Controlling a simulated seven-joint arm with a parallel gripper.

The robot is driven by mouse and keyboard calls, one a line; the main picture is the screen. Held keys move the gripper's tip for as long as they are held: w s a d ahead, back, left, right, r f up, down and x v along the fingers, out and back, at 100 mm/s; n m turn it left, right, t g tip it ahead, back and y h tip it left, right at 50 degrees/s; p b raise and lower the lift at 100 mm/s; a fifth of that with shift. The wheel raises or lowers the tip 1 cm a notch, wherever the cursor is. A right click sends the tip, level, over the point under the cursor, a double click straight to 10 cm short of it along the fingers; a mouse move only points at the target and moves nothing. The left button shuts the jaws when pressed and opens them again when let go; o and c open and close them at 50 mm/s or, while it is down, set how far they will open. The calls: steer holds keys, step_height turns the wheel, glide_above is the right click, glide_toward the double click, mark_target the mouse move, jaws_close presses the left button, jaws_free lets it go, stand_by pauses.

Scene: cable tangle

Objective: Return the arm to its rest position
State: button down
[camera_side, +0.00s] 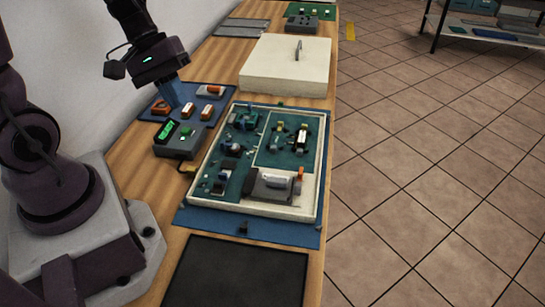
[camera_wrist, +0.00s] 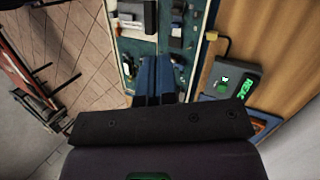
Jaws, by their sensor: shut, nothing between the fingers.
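My gripper (camera_side: 171,93) is raised at the upper left in the side view, above the blue mat with orange-and-white parts. Its blue fingers are shut with nothing between them. They also show side by side in the wrist view (camera_wrist: 156,75). Below and to the right of it in the side view is an open cream case (camera_side: 314,178) with green boards and several small parts inside. A dark grey box with a green lit display (camera_side: 180,142) stands left of the case, and it shows at the right in the wrist view (camera_wrist: 228,84).
A cream lid or box with a handle (camera_side: 285,70) lies behind the case. A blue mat (camera_side: 215,97) holds several orange-and-white parts. A dark flat pad (camera_side: 236,272) lies at the front of the wooden table. A shelf (camera_side: 485,30) stands at the back right, across open tiled floor.

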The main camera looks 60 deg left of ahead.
steer(key=s+d+r+m+t+y, duration=0.1)
steer(key=d+r+m+y, duration=0.1)
steer(key=r+m, duration=0.3)
steer(key=s+d+r+m+t+y, duration=0.2)
steer(key=d+r+m+y, duration=0.1)
steer(key=r, duration=0.4)
steer(key=d+m, duration=0.1)
steer(key=m, duration=0.1)
steer(key=shift+s+d+r+m+t, duration=0.3)
steer(key=shift+r+m, duration=0.05)
steer(key=shift+m, duration=0.05)
